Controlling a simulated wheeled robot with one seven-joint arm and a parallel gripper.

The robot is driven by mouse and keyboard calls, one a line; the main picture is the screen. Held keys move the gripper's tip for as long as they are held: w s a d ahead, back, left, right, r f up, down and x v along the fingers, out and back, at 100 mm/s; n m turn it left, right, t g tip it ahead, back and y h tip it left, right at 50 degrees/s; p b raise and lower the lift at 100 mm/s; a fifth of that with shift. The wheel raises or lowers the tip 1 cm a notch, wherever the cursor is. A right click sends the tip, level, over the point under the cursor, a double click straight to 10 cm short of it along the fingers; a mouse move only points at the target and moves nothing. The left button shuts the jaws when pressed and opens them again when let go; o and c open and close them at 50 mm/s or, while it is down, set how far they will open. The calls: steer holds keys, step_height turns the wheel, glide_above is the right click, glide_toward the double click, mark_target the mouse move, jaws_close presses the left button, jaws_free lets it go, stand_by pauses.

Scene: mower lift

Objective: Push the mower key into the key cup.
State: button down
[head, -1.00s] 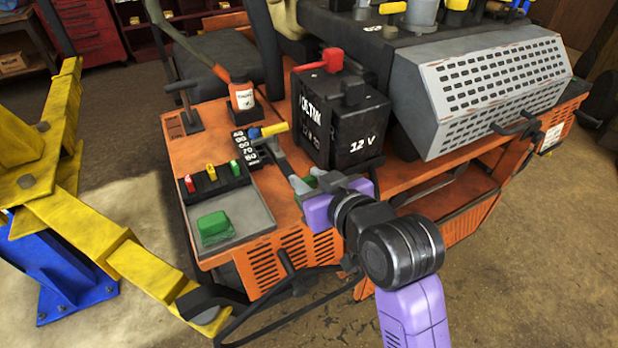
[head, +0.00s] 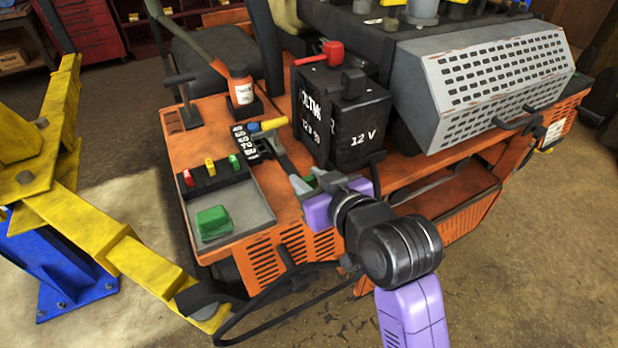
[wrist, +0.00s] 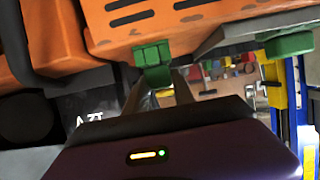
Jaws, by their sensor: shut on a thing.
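My gripper (head: 308,181) is at the front edge of the orange mower deck, with its grey fingers pointing in toward the deck. A small green piece, which looks to be the mower key (wrist: 157,77), is between the fingers. In the head view it is mostly hidden by the fingers. In the wrist view, a wider green block (wrist: 151,53) sits just beyond it, against the orange panel. I cannot tell whether this block is part of the key or the key cup. No separate cup is clearly visible, nor how deep the key sits.
A black 12 V battery (head: 340,121) stands just behind the gripper. A dark lever with a blue and yellow handle (head: 268,126) lies left of it. A grey tray (head: 245,217) holds a green block. A yellow lift arm (head: 88,225) stands at left. Floor is open at right.

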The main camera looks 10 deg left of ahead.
steer(key=c, duration=1)
jaws_free()
steer(key=shift+o, duration=0.2)
steer(key=b+v, duration=0.1)
steer(key=v, duration=0.6)
steer(key=shift+s+d, duration=0.2)
steer(key=shift+s, duration=0.1)
steer(key=shift+r, duration=0.2)
